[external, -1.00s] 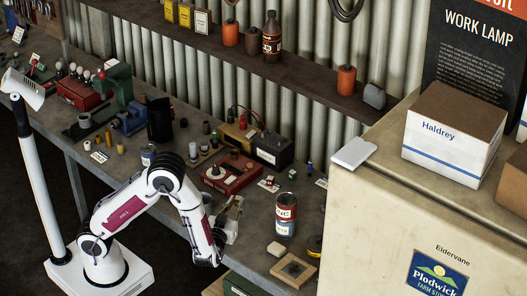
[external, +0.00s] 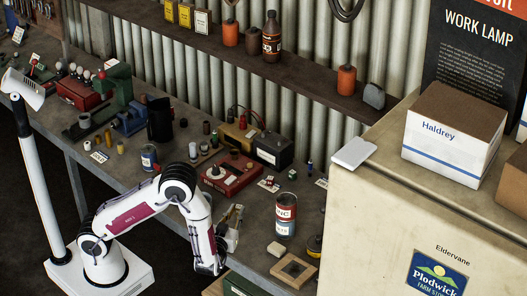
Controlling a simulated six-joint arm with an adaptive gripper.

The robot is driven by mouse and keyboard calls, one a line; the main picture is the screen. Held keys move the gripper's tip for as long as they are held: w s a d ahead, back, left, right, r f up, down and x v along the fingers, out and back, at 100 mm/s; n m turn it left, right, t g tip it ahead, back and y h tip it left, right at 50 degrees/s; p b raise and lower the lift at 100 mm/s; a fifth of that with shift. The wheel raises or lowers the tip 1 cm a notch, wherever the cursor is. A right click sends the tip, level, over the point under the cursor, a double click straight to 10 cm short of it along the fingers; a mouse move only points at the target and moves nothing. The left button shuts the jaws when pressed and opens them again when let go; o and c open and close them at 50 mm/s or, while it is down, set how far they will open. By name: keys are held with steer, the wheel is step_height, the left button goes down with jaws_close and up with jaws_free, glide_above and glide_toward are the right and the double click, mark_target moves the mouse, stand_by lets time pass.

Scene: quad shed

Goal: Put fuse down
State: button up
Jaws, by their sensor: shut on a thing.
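My gripper (external: 236,212) is at the right end of my arm, by the front part of the workbench (external: 262,247), left of the red-and-white can. Its jaws are shut on the fuse. The fuse is too small and too hidden by the fingers to make out. I cannot tell whether the fuse touches the bench top.
The can (external: 285,217) stands close to the right. A red box (external: 232,172) and a card with small parts (external: 269,184) lie behind. A wooden frame (external: 293,270) and a pale block (external: 275,249) sit near the front edge. The fridge (external: 385,200) blocks the right.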

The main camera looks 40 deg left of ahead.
steer(key=shift+f, duration=1.45)
steer(key=shift+f, duration=0.15)
steer(key=o, duration=0.8)
steer(key=shift+s+d, duration=0.1)
steer(key=shift+s, duration=0.05)
steer(key=shift+v, duration=0.75)
steer(key=shift+a+r+v, duration=0.1)
steer(key=shift+a+v, duration=0.05)
steer(key=shift+v, duration=1.35)
steer(key=shift+a+r+v, duration=0.1)
steer(key=shift+r+v, duration=0.05)
steer(key=shift+v, duration=1.35)
steer(key=shift+s, duration=0.1)
